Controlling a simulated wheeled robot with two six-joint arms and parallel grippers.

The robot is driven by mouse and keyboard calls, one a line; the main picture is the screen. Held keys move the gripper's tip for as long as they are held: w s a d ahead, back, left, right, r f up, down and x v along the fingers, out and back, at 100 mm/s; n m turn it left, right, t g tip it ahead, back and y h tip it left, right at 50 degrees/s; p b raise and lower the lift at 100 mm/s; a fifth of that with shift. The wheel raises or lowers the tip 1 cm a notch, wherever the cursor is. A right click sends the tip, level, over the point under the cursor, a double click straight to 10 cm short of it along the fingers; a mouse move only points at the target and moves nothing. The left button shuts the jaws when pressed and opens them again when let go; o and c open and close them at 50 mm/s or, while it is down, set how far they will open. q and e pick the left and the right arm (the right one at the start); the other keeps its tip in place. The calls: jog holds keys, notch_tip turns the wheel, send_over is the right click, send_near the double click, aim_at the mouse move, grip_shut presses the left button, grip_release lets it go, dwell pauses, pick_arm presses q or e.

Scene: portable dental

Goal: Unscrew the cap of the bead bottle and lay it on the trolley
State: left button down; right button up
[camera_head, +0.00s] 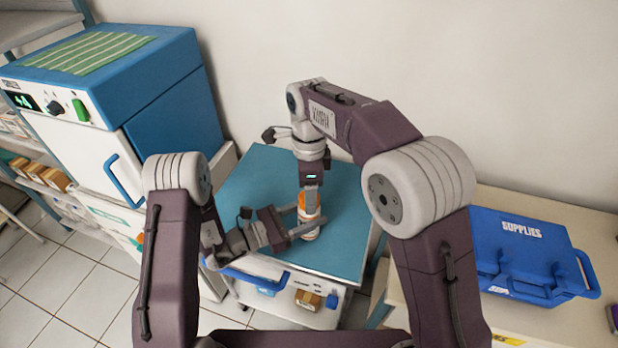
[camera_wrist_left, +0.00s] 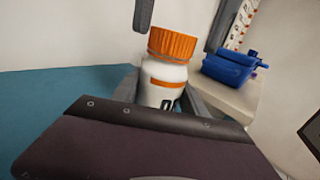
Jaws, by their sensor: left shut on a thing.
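The white bead bottle (camera_head: 309,232) with its orange cap (camera_wrist_left: 172,43) stands upright over the blue trolley top (camera_head: 340,250). My left gripper (camera_head: 307,221) is shut on the bottle body from the side, and its fingers also flank the bottle body (camera_wrist_left: 165,82) in the left wrist view. My right gripper (camera_head: 310,190) points down from above. In the left wrist view its two fingers are spread apart on either side of the cap, with gaps between them and the cap. The cap sits on the bottle neck.
A blue and white oven-like unit (camera_head: 165,110) with a striped green cloth (camera_head: 90,52) stands at the left. A blue supplies case (camera_head: 520,250) sits on the right counter (camera_head: 590,230). The trolley top around the bottle is clear. Boxes lie on its lower shelf.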

jog(key=shift+f, duration=0.45)
